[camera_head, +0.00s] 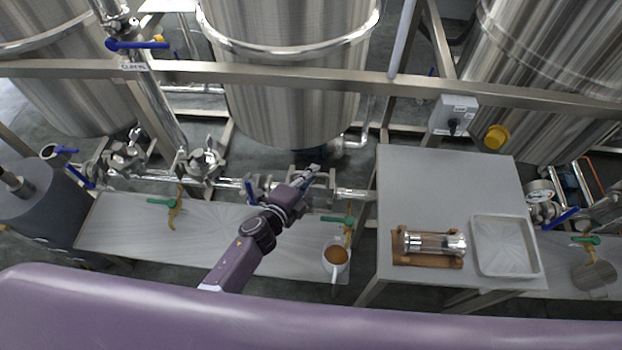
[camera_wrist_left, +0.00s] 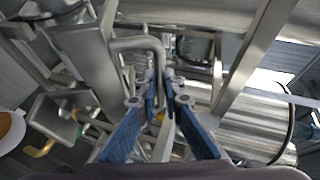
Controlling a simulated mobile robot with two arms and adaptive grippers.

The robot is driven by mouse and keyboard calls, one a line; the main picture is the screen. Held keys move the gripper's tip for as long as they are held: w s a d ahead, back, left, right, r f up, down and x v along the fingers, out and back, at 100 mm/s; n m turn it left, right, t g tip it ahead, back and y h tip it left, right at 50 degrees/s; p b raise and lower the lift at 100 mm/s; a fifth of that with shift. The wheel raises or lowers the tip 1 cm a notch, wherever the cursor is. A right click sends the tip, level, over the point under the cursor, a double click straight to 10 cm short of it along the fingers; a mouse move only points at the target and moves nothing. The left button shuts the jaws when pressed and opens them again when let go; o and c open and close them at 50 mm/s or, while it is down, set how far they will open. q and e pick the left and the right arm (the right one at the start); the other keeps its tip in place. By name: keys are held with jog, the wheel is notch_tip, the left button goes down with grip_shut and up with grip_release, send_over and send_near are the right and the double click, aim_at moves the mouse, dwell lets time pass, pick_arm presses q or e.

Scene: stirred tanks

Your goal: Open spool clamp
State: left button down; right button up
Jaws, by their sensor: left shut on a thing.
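My left gripper (camera_head: 310,174) reaches over the low steel pipe run in front of the middle tank. In the left wrist view its blue fingers (camera_wrist_left: 164,92) are close together, shut on a small metal part of the spool clamp. The fingers hide most of this part, so I cannot tell how far the clamp is open. The pipe (camera_head: 354,194) continues to the right of the gripper. Other clamped metal fittings (camera_head: 204,161) sit farther left on the same run. My right gripper is not in view.
A grey table (camera_head: 440,185) to the right holds a sight glass on a wooden stand (camera_head: 428,262) and an empty tray (camera_head: 505,245). A mug (camera_head: 336,260) with brown liquid stands below my left gripper. A steel rail (camera_head: 280,73) crosses before the tanks.

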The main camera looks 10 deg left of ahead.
pick_arm(q)
jog(key=shift+w+r, duration=0.3)
jog(key=shift+w, duration=0.2)
jog(key=shift+w+r, duration=0.25)
jog(key=shift+w, duration=0.35)
jog(key=c, duration=2)
grip_release()
jog(key=shift+c, duration=0.2)
jog(key=shift+s+a, duration=0.1)
jog(key=shift+s, duration=0.1)
jog(key=v, duration=1.1)
jog(key=shift+s, duration=0.35)
jog(key=shift+a+r, duration=0.15)
